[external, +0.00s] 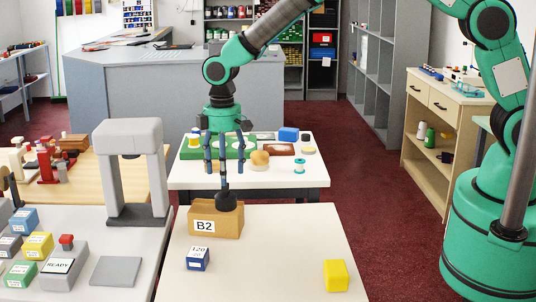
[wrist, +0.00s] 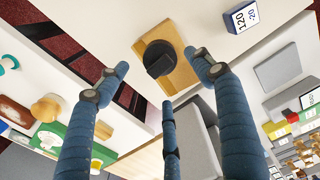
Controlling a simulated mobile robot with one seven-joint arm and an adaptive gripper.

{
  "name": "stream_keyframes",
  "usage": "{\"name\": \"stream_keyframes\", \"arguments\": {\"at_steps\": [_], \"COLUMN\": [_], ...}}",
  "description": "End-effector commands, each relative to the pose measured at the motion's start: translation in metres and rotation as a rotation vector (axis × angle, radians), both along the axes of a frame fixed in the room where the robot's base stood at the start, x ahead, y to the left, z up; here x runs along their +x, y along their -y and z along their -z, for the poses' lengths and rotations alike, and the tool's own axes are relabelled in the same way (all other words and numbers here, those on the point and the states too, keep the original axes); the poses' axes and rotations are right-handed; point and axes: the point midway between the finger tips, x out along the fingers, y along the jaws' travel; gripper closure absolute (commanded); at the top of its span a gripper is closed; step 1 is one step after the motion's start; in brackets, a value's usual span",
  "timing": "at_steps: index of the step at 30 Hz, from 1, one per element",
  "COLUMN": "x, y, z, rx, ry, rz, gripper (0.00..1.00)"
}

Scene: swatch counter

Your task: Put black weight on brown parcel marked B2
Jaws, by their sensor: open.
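The brown parcel marked B2 (external: 230,226) lies on the front white table, its label facing the camera. The black weight (external: 227,201) stands upright on top of this parcel. In the wrist view the black weight (wrist: 160,58) sits over the middle of the brown parcel (wrist: 183,77). My gripper (external: 223,177) is above the weight, its blue fingers pointing down. In the wrist view the fingers (wrist: 161,76) are spread apart around the weight, with nothing held between them. Whether a fingertip touches the weight's top is hard to tell.
A blue block labelled 120 (external: 197,259) and a yellow block (external: 336,275) stand on the same table. A grey arch (external: 157,165) and a button box marked READY (external: 65,268) are to the left. Behind is another white table with a green board (external: 190,152).

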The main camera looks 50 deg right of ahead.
Motion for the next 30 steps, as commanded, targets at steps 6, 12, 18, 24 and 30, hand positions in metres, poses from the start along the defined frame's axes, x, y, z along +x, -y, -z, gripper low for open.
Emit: {"name": "stream_keyframes", "arguments": {"at_steps": [6, 12, 18, 24, 30], "x": [0.001, 0.000, 0.000, 0.000, 0.000], "y": [0.000, 0.000, 0.000, 0.000, 0.000], "z": [-0.032, -0.044, -0.045, -0.045, -0.045], "rx": [0.001, 0.001, 0.000, 0.000, 0.000], "ry": [0.001, 0.001, 0.000, 0.000, 0.000], "rz": [0.000, 0.000, 0.000, 0.000, 0.000], "gripper": [0.33, 0.33, 0.33, 0.33, 0.33]}}
